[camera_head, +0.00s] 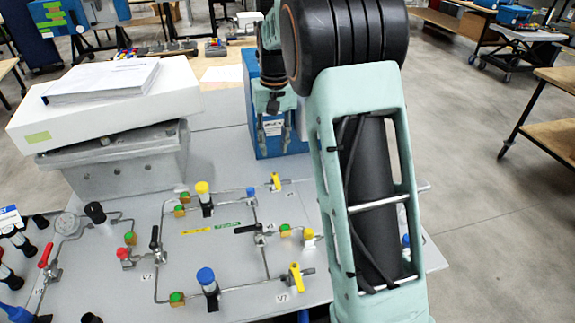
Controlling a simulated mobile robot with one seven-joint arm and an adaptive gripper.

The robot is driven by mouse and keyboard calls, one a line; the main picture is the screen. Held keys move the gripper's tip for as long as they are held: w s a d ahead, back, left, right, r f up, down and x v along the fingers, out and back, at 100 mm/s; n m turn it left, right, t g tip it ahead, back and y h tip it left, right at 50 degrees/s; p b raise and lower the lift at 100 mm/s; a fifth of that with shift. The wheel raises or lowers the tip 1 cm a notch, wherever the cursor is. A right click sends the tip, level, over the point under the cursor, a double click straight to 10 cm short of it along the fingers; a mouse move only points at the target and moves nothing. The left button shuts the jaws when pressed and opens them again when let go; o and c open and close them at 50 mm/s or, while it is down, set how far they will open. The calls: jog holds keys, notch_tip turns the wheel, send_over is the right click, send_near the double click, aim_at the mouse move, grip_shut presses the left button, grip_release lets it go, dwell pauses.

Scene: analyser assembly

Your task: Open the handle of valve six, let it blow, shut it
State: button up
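The valve panel (215,265) lies flat with thin metal tubing. One valve with a yellow handle (275,181) is at its back right, with a small label too blurred to read. A second yellow handle (295,275) stands near the front right, by a small label that I cannot read surely. I cannot tell which one is valve six. Black handles (155,238) and (246,229) and a red handle (46,255) are on other valves. My arm hangs over the panel's right side.
The blue box (261,88) stands behind the panel. A white case (110,104) with papers (103,80) rests on a grey metal block (130,170) at the left. Blue and yellow capped fittings rise from the panel. My arm hides the panel's right part.

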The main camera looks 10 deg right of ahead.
aim_at(277, 183)
jog(key=shift+g, duration=0.3)
jog(key=f, duration=1.2)
jog(key=shift+s+d, duration=0.15)
jog(key=shift+d, duration=0.1)
grip_shut()
